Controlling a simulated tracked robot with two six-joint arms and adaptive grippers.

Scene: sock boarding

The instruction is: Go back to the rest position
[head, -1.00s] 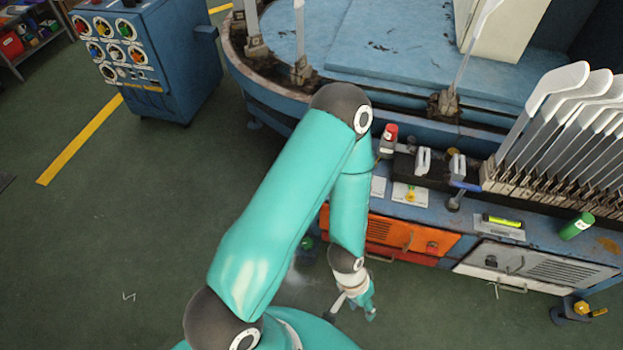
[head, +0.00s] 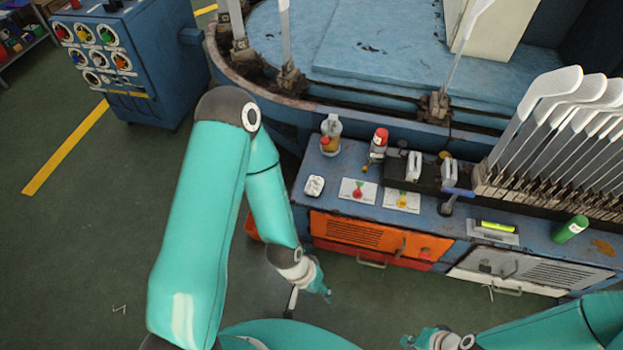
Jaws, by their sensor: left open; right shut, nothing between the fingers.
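My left gripper (head: 308,289) hangs low at the end of the teal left arm, in front of the orange drawer (head: 378,238). It is open and holds nothing that I can see. My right gripper (head: 416,341) is at the bottom edge, coming in from the right, below the white drawer (head: 530,268). It is shut, with nothing seen between its fingers. Both grippers are apart from the bench and from each other.
The blue bench (head: 355,208) carries a rack of white sock boards (head: 545,100), a red-capped bottle (head: 379,143), a green cylinder (head: 571,229) and small cards. A blue control cabinet (head: 130,70) stands at the upper left.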

